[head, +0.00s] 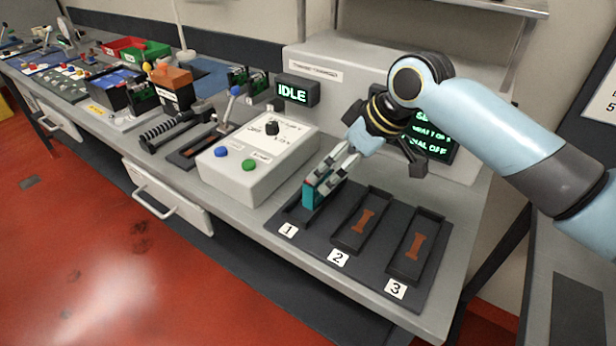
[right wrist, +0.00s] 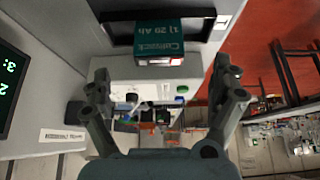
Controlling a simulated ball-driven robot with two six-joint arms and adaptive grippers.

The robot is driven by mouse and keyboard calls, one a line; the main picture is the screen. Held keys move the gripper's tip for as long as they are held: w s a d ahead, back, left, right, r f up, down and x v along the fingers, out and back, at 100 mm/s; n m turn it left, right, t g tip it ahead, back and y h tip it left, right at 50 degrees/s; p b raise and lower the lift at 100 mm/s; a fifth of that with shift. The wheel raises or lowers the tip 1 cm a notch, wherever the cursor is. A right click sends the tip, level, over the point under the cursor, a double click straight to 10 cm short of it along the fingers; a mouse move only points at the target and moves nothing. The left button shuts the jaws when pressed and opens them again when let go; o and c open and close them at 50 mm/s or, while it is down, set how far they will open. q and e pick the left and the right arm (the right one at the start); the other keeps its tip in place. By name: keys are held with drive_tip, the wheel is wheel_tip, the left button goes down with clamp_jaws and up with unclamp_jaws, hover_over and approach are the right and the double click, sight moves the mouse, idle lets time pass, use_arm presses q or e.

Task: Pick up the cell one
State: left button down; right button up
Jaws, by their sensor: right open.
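Cell one (head: 308,196) is a small teal block that stands in the dark tray slot marked 1 (head: 288,230). In the right wrist view the cell (right wrist: 160,36) shows its teal label with upside-down "Calrock" and "1) 20 Ah" lettering. My right gripper (head: 328,175) is open, with its fingers close above the cell in the head view. In the right wrist view the cell lies ahead of the open fingers (right wrist: 163,85), roughly centred between them. Whether the fingers touch it I cannot tell. My left gripper is not in view.
Slots 2 (head: 362,218) and 3 (head: 415,246) are empty. A white control box (head: 258,160) with blue and green buttons stands left of the slots. A display reads IDLE (head: 297,91). A grey panel rises behind. More gear fills the bench to the left.

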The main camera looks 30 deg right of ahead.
sight(323, 179)
drive_tip(key=x, duration=0.3)
drive_tip(key=shift+a+f, duration=0.15)
drive_tip(key=shift+f, duration=0.1)
drive_tip(key=shift+w+f, duration=0.15)
drive_tip(key=shift+f, duration=0.15)
drive_tip(key=x, duration=0.4)
drive_tip(key=shift+w+f+p, duration=0.15)
drive_tip(key=shift+w+p, duration=0.05)
drive_tip(key=shift+p, duration=0.1)
drive_tip(key=shift+w+f, duration=0.2)
drive_tip(key=shift+f, duration=0.05)
drive_tip(key=shift+s, duration=0.1)
drive_tip(key=shift+c, duration=1.5)
drive_tip(key=c, duration=0.5)
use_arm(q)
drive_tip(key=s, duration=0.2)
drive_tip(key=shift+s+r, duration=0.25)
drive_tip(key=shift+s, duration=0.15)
use_arm(e)
drive_tip(key=c, duration=0.6)
